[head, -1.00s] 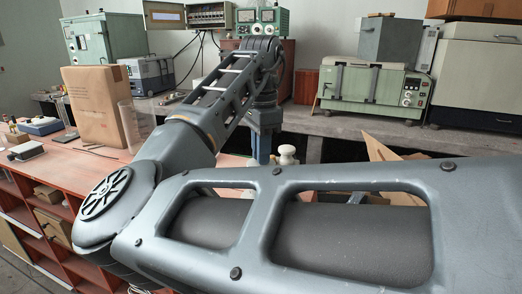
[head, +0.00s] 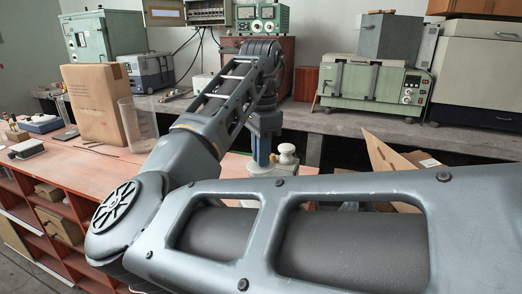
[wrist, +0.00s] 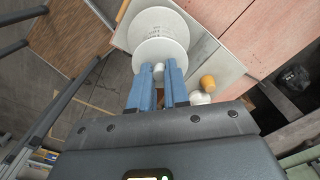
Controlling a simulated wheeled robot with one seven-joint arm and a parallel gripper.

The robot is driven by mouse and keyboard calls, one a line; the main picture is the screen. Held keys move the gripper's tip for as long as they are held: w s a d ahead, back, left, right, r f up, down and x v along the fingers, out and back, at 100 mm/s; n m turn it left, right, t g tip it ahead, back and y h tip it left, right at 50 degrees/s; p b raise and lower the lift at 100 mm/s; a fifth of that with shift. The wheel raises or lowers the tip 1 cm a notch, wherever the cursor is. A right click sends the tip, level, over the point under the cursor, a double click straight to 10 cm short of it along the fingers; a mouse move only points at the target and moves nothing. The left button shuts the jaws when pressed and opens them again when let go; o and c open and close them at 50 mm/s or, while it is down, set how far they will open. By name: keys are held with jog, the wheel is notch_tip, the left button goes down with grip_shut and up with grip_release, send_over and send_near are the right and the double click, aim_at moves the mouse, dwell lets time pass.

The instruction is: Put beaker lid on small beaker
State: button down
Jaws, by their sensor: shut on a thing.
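My gripper (wrist: 159,74) has its blue fingers shut on the small knob of a white round lid (wrist: 160,52) in the wrist view. Another white round shape with faint print (wrist: 158,22), perhaps the small beaker, shows just beyond the lid and is partly covered by it. I cannot tell whether the two touch. In the head view my gripper (head: 262,160) points down over the bench, with a pale edge at its tips. My arm hides much of the area around it.
A white stoppered bottle (head: 287,156) stands close right of my gripper. An orange knob-like thing (wrist: 208,82) is near the fingers. A clear cylinder (head: 138,124) and brown package (head: 95,104) stand left. An open cardboard box (head: 395,160) lies right.

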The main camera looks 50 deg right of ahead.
jog(key=c, duration=1)
grip_release()
jog(key=shift+o, duration=0.4)
jog(key=o, duration=0.3)
jog(key=shift+r, duration=0.15)
notch_tip(320, 180, up, 5)
jog(key=p, duration=0.4)
jog(key=shift+f+p, duration=0.2)
jog(key=shift+p, duration=0.2)
jog(key=shift+r, duration=1.1)
